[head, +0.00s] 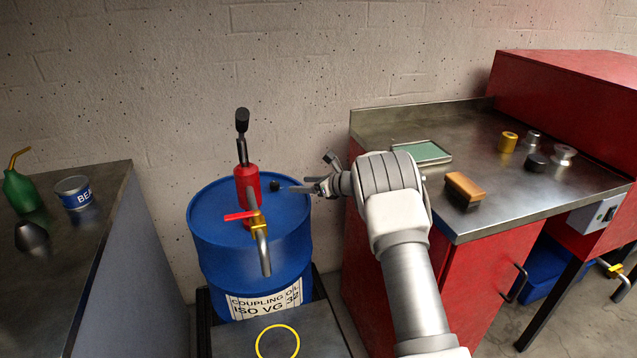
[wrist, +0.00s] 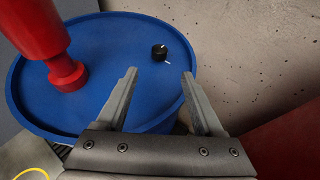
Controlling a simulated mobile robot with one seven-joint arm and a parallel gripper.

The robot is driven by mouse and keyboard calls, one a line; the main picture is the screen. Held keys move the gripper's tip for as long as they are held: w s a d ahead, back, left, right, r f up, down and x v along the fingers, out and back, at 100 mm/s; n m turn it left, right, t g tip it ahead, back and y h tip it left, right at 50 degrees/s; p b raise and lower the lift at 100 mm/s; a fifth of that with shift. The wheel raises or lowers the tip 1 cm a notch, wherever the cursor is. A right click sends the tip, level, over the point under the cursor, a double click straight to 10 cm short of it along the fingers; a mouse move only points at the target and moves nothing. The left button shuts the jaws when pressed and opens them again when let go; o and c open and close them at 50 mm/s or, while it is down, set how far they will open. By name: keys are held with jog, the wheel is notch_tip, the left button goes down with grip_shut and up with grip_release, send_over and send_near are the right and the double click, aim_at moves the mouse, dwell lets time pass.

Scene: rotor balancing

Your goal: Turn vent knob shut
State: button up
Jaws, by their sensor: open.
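The vent knob (head: 275,186) is a small black round knob on the top of the blue drum (head: 212,210), right of the red hand pump (head: 246,183). In the wrist view the vent knob (wrist: 159,53) has white marks at its top and lower right side. My gripper (head: 293,188) is at the drum's right side in the head view, with its fingers pointing left toward the knob. In the wrist view my gripper (wrist: 160,72) is open and empty. The knob shows ahead of the gap between the fingertips, and I see no contact.
The red pump (wrist: 66,60) with its brass spout stands left of the knob. A steel-topped red bench (head: 500,205) on the right holds a brush, a green tray and metal parts. A left bench (head: 115,195) holds a green oiler and a can. A wall stands behind the drum.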

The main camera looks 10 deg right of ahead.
jog(key=v, duration=0.5)
jog(key=shift+s+d+r, duration=0.2)
jog(key=shift+s+d, duration=0.05)
